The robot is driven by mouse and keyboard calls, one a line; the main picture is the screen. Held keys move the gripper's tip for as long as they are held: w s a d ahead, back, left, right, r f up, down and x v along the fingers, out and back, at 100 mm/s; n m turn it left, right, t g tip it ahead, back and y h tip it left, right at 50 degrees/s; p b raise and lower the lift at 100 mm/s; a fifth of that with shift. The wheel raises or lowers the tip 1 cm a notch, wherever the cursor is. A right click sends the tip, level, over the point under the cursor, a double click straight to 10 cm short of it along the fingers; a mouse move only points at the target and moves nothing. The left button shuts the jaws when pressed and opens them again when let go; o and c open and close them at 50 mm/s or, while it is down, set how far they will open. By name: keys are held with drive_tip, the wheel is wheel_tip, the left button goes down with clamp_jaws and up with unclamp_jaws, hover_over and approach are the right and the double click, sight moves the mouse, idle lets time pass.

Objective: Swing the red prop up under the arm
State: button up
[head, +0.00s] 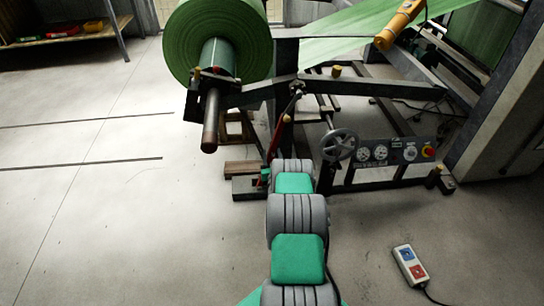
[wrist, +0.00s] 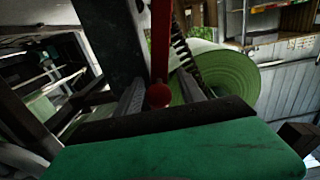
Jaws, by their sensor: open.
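The red prop (head: 275,142) is a thin bar that slants down below the black arm (head: 245,94) of the unwind stand. Its lower part is hidden by my arm in the head view. In the wrist view the red prop (wrist: 160,42) runs down from the top edge to a round red end, between the two fingers of my gripper (wrist: 160,92). The gripper is open, with a finger on each side of the prop; I cannot tell whether either touches it. The gripper is mostly hidden in the head view. The black arm carries the spindle of a green film roll (head: 215,38).
A handwheel (head: 339,145) and a control panel (head: 397,152) stand right of my arm. A pendant (head: 410,265) lies on the floor at the lower right. A shelf (head: 62,35) stands at the back left. The floor on the left is clear.

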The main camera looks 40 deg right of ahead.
clamp_jaws()
idle(0.3)
idle(1.0)
